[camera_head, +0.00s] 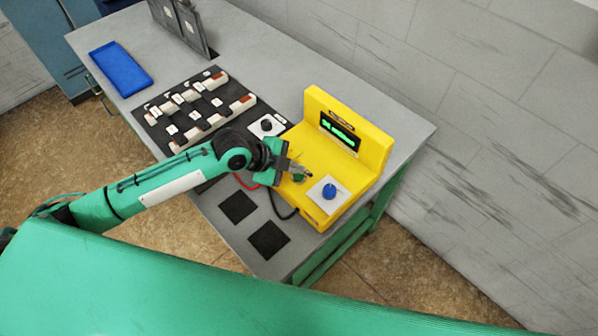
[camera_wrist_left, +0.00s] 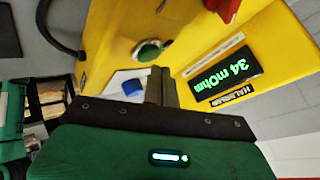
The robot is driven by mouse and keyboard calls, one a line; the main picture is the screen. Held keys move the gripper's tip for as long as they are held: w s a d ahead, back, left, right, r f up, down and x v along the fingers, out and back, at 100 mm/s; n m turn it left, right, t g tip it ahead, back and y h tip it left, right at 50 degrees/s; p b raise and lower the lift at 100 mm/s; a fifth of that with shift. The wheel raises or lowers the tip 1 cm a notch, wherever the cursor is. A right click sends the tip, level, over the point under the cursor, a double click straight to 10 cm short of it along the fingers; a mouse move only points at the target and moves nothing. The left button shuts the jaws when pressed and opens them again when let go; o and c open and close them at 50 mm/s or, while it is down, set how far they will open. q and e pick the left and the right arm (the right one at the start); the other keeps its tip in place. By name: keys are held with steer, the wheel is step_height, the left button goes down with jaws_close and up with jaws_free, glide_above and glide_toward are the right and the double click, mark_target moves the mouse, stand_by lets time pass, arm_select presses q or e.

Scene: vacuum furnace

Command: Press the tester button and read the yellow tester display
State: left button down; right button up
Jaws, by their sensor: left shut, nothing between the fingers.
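The yellow tester (camera_head: 345,125) stands near the right end of the grey table. Its black display (camera_head: 340,131) is lit with green characters. In the left wrist view the display (camera_wrist_left: 226,76) is tilted and appears to read 34 mOhm; I cannot tell if there is a decimal point. A round green button (camera_wrist_left: 148,50) is on the tester's yellow deck. My left gripper (camera_head: 304,174) is shut and empty, low over the deck beside the button. Its fingers show in the left wrist view (camera_wrist_left: 161,84); I cannot tell whether they touch the button. My right gripper is not in view.
A blue knob (camera_head: 329,191) on a white plate sits at the tester's front. Red and black cables run beside it. Left are a rack of white and black parts (camera_head: 200,108), a blue tray (camera_head: 120,69) and dark upright plates (camera_head: 180,25). Two black squares (camera_head: 268,240) lie in front.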

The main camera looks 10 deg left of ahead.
mark_target(294, 177)
arm_select(q)
steer(key=shift+r, duration=0.3)
step_height(294, 177, up, 5)
steer(key=p, duration=0.4)
steer(key=shift+f, duration=0.1)
stand_by(0.7)
